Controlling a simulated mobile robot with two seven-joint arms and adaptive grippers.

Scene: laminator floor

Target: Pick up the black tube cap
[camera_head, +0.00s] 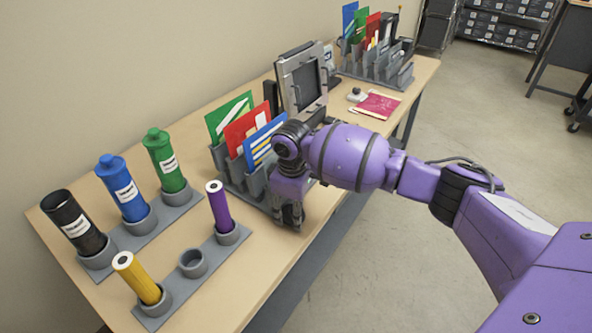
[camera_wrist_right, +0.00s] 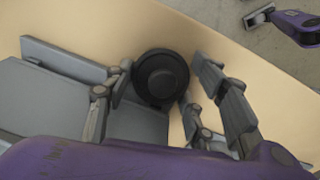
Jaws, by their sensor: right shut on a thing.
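The black tube cap (camera_wrist_right: 161,77) shows in the right wrist view as a round dark disc with a raised centre. My right gripper (camera_wrist_right: 165,85) is shut on it, with a finger at each side. In the head view my right gripper (camera_head: 290,218) points down at the table's front edge, beside the grey card rack; the cap is hidden there. The black tube (camera_head: 73,226) stands with an open top at the left, tilted in a grey holder.
Capped blue (camera_head: 122,188) and green (camera_head: 166,162) tubes stand in the back holder. Yellow (camera_head: 137,278) and purple (camera_head: 219,207) tubes flank an empty cup (camera_head: 194,262) in front. A card rack (camera_head: 232,170) and a laminator-like device (camera_head: 301,82) stand further back.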

